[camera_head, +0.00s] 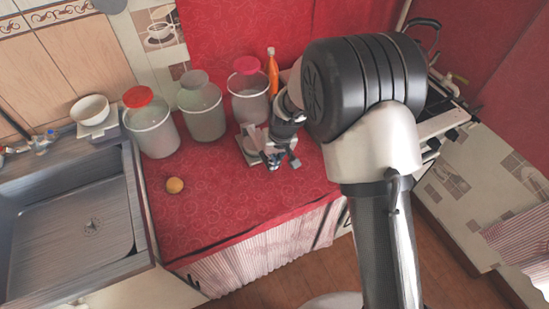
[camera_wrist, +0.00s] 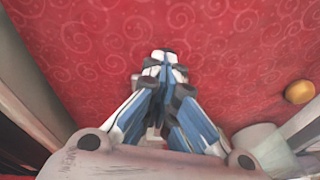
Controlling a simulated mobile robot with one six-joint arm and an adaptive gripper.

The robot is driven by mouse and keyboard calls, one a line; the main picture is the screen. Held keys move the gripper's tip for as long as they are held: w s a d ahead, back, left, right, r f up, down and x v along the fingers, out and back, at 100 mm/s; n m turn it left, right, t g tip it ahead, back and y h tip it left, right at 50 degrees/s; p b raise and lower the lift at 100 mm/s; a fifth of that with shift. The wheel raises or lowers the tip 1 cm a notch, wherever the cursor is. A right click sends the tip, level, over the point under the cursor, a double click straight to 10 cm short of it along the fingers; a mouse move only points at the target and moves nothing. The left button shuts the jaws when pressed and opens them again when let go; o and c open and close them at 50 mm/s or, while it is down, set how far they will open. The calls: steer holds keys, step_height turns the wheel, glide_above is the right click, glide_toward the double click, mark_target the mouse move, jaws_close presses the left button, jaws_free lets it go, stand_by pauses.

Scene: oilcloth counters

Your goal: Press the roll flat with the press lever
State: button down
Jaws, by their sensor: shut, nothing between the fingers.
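The roll (camera_head: 175,185), small, round and orange-yellow, sits on the red counter cloth, left of my gripper and apart from it. It also shows at the right edge of the wrist view (camera_wrist: 299,91). What looks like the press, a low grey device (camera_head: 249,148), stands on the counter beside my gripper. My gripper and arm partly hide it, and I cannot make out its lever clearly. My gripper (camera_head: 284,163) is shut and empty, low over the counter. I cannot tell whether the gripper touches the press.
Three jars stand along the back: one with an orange-red lid (camera_head: 152,128), one with a grey lid (camera_head: 203,110), one with a pink lid (camera_head: 249,92). An orange bottle (camera_head: 272,70) stands beside them. A sink (camera_head: 75,235) lies left. The front counter is clear around the roll.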

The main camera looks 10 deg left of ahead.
stand_by(0.4)
steer(key=shift+w+r+p, duration=0.1)
steer(key=shift+r+p, duration=0.2)
steer(key=s+d+r+p, duration=0.3)
steer(key=s+d+r, duration=0.3)
steer(key=s, duration=0.1)
steer(key=shift+d+r+p, duration=0.2)
steer(key=shift+d+p, duration=0.1)
steer(key=shift+p, duration=0.05)
steer(key=shift+w+r, duration=0.1)
